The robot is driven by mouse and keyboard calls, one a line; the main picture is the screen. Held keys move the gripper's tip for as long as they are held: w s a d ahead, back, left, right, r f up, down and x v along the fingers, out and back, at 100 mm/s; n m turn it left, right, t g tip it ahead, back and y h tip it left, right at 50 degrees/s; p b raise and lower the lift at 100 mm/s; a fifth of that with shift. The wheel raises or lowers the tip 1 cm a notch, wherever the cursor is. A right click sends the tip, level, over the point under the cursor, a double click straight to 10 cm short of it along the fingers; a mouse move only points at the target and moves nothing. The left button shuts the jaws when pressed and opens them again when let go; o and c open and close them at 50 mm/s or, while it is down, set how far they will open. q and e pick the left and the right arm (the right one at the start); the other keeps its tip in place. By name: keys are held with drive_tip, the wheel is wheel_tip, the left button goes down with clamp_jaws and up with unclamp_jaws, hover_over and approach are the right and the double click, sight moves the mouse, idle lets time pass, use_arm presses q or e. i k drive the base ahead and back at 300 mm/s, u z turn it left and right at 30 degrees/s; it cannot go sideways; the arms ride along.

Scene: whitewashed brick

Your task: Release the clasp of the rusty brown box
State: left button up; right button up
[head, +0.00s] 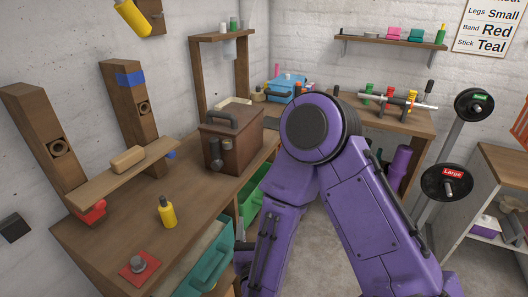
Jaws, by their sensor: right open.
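The rusty brown box (245,140) stands upright on the wooden workbench (120,225), with its lid down and a dark grey handle (221,121) on top. Dark grey fittings (215,158) sit on its front face. The clasp appears to be among them, but its state is too small to tell. My right arm fills the middle of the head view, its elbow to the right of the box. My right gripper (243,259) shows only in small part, low by the bench's front edge, below and apart from the box. It is open. My left gripper is out of view.
A yellow bottle (167,212), a red pad with a knob (139,264) and a slanted plank (125,175) are on the bench left of the box. Teal (208,262) and green (254,199) bins sit below its front edge. Bare bench top lies in front of the box.

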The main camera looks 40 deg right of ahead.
sight(214, 144)
drive_tip(key=z, duration=0.75)
